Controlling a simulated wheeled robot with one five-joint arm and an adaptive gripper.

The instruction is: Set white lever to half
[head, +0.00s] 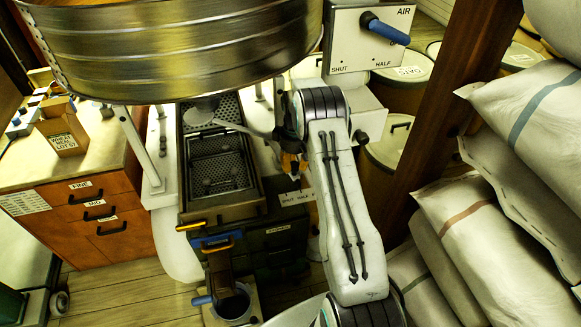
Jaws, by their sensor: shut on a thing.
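My gripper (293,165) is at the middle of the head view, beneath the big metal drum and beside my pale forearm. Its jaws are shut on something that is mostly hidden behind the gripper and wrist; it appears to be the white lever. A small pale plate (297,198) marked SHUT, HALF and a cut-off F sits just below the gripper. My arm covers its right end. I cannot tell which mark the lever points to.
The banded metal drum (180,45) hangs close above the gripper. A white AIR panel (350,50) with a blue lever (385,30) stands upper right. A sieve tray (220,165) lies left of the gripper. A wooden post (440,110) and stacked sacks (480,235) crowd the right.

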